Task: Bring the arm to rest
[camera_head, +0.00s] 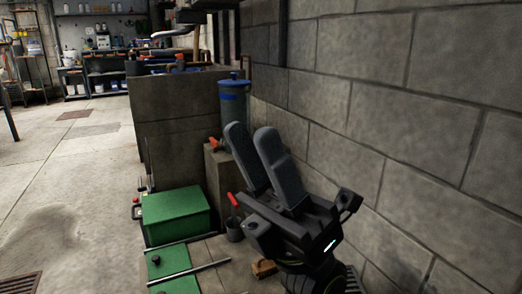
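A green box (176,214) stands left of my gripper, with a flatter green case (168,261) in front. A blue cylinder (234,98) stands by a concrete block structure (180,120). Shelves (100,60) line the back. The floor (60,190) at left is largely clear.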

